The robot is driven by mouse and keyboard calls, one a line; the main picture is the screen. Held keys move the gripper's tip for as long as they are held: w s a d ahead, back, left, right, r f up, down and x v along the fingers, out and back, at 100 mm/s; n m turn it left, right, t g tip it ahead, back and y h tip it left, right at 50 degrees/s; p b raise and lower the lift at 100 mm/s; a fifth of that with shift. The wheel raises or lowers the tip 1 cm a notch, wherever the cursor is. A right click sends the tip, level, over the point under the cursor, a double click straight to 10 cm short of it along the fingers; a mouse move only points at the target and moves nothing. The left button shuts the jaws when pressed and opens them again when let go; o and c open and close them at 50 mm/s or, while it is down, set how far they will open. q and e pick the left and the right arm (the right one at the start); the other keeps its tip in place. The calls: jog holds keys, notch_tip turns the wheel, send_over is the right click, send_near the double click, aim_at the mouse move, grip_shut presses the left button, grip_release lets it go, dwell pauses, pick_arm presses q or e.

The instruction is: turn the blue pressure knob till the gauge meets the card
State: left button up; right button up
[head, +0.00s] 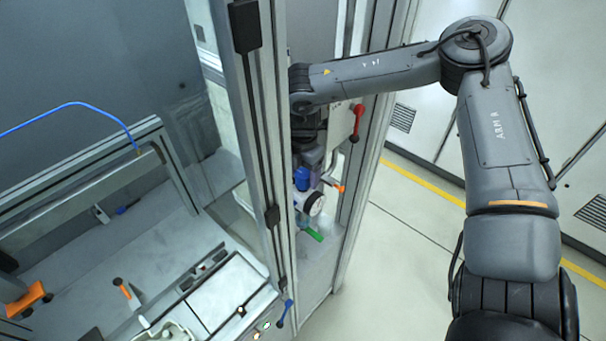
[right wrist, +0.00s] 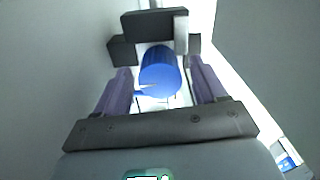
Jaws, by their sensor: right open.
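The blue pressure knob (head: 302,178) is on the unit inside the framed cabinet in the head view. In the right wrist view the knob (right wrist: 160,72) sits between the two purple fingers of my right gripper (right wrist: 161,82). The fingers are open, one on each side of it, with a gap visible on both sides. In the head view my right gripper (head: 312,160) is partly hidden behind the cabinet post. The round white gauge (head: 315,204) is just below the knob; its needle is too small to read. I cannot make out the card. My left gripper is not in view.
Aluminium posts (head: 262,150) stand close to my right arm. A red handle (head: 356,122), an orange lever (head: 337,186) and a green handle (head: 313,234) are near the gauge. A grey bench (head: 90,262) lies at left. The floor at right is clear.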

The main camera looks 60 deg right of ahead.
aim_at(303, 173)
notch_tip(303, 173, up, 10)
jog(key=shift+b, duration=0.85)
jog(key=shift+r, duration=0.15)
